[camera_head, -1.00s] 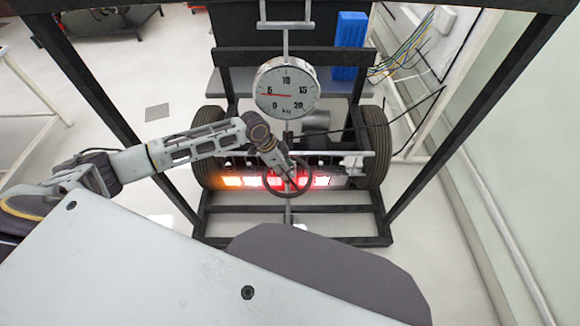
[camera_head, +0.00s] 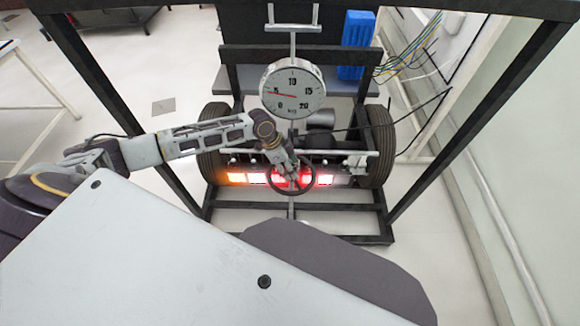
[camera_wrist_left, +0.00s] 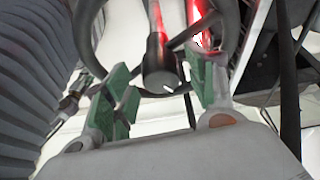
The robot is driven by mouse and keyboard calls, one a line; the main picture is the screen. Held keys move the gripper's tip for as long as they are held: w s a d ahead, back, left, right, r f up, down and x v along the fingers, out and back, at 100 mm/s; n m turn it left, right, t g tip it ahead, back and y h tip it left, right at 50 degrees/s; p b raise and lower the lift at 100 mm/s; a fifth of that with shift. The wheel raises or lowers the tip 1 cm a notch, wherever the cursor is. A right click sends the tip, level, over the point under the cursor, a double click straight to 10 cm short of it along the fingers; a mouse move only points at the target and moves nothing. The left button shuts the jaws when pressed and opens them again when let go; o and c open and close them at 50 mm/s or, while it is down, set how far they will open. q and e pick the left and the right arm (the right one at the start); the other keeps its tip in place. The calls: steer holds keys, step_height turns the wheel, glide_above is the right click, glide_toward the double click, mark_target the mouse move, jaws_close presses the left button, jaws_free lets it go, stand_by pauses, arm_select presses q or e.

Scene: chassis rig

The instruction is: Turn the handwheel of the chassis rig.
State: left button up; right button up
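The handwheel (camera_head: 291,194) is a dark ring with spokes, low at the middle of the chassis rig, in front of the lit lamps. My left gripper (camera_head: 290,176) reaches it from the left and overlaps the wheel in the head view. In the left wrist view, the green-padded fingers of my left gripper (camera_wrist_left: 162,95) are spread apart. A dark round hub (camera_wrist_left: 160,70) lies between or just beyond them, with the wheel's rim (camera_wrist_left: 84,38) curving around. Whether a finger touches the wheel is unclear. My right gripper is not in view.
A round dial (camera_head: 292,88) hangs above the handwheel, its red needle near 5. Black frame posts (camera_head: 440,150) rise on both sides. Tyres (camera_head: 378,145) flank the lamp bar (camera_head: 250,178). A blue box (camera_head: 355,45) and cables stand behind. Open floor lies left of the rig.

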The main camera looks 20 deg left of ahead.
arm_select(q)
steer(key=shift+a+r, duration=0.1)
steer(key=shift+a+r, duration=0.2)
steer(key=shift+r, duration=0.25)
steer(key=s+a, duration=0.4)
steer(key=a, duration=0.7)
steer(key=shift+a, duration=0.15)
steer(key=shift+w+f, duration=0.1)
stand_by(0.4)
